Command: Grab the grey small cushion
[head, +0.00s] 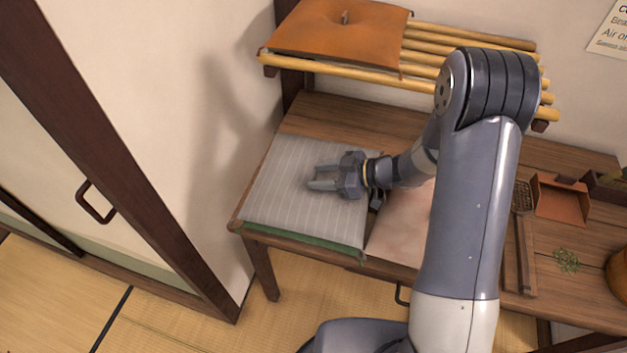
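The grey small cushion (280,212) is flat and square with pale stripes. It lies at the left end of the wooden table, with a green layer (300,246) showing under its front edge. My gripper (314,177) is over the right-hand part of the cushion, with its fingers pointing left. The two fingers are apart with nothing seen between them. I cannot tell whether they touch the cushion or hover just above it. The gripper and wrist hide part of the cushion's right side.
An orange cushion (335,30) lies on a bamboo rack (470,68) above the table's back. A pale pinkish surface (402,222), partly hidden by my arm, is right of the grey cushion. An orange tray (561,198) and green sprigs (567,260) are farther right. A wall stands close on the left.

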